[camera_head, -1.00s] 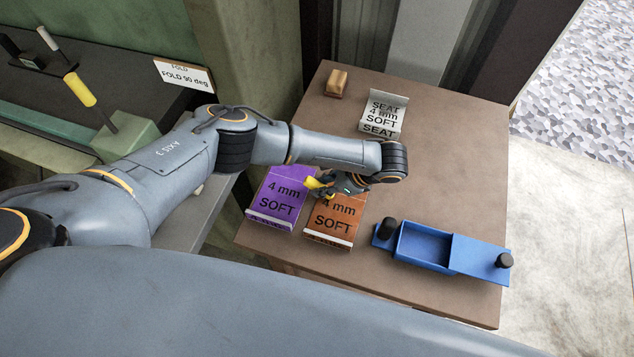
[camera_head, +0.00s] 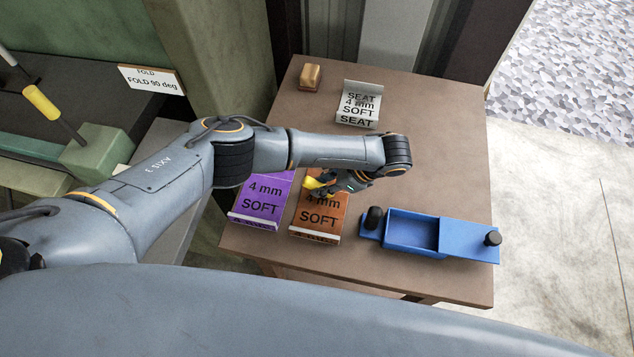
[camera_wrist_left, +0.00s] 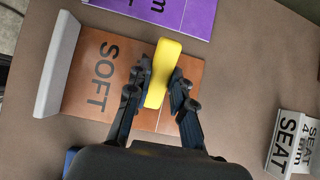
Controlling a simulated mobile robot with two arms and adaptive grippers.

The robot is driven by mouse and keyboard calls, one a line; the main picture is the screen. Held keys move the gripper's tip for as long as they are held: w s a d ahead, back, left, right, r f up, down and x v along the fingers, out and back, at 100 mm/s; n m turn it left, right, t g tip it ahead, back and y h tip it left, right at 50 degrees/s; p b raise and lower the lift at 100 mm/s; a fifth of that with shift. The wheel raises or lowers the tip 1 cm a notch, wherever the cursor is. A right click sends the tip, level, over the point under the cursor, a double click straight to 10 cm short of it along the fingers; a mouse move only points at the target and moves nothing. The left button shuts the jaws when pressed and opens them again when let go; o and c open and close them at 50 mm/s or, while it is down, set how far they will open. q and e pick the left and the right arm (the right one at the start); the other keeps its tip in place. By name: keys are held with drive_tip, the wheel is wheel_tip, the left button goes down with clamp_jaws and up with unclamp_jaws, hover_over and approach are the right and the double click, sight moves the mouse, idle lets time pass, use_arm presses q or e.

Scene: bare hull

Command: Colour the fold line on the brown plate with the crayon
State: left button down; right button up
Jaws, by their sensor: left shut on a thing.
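The brown plate (camera_head: 313,222), marked "4 mm SOFT" with a pale raised edge at its front, lies on the table. It also shows in the left wrist view (camera_wrist_left: 88,105). My left gripper (camera_head: 333,184) is over the far part of the plate. It is shut on a yellow crayon (camera_wrist_left: 162,72), which also shows in the head view (camera_head: 317,184). The crayon and fingers hide part of the plate. A thin pale line on the plate shows beside the fingers in the wrist view. I cannot tell whether the crayon touches the plate. My right gripper is not in view.
A purple plate (camera_head: 262,203) lies left of the brown one. A blue box (camera_head: 415,250) with black knobs stands to the right. A grey "SEAT" plate (camera_head: 359,106) and a wooden block (camera_head: 310,76) are at the back. The table's right side (camera_head: 450,170) is clear.

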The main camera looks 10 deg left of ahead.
sight(310, 181)
use_arm(q)
drive_tip(key=shift+s+d+b, duration=0.1)
drive_tip(key=shift+d+b, duration=0.6)
drive_tip(key=shift+d, duration=1.25)
drive_tip(key=shift+a+r+p, duration=0.1)
drive_tip(key=shift+a+p, duration=0.85)
drive_tip(key=shift+a, duration=0.5)
drive_tip(key=shift+a+p, duration=0.95)
drive_tip(key=shift+p, duration=0.1)
drive_tip(key=shift+a, duration=0.5)
drive_tip(key=shift+a+p, duration=0.85)
drive_tip(key=shift+a, duration=0.4)
drive_tip(key=shift+a+p, duration=0.85)
drive_tip(key=shift+a, duration=0.45)
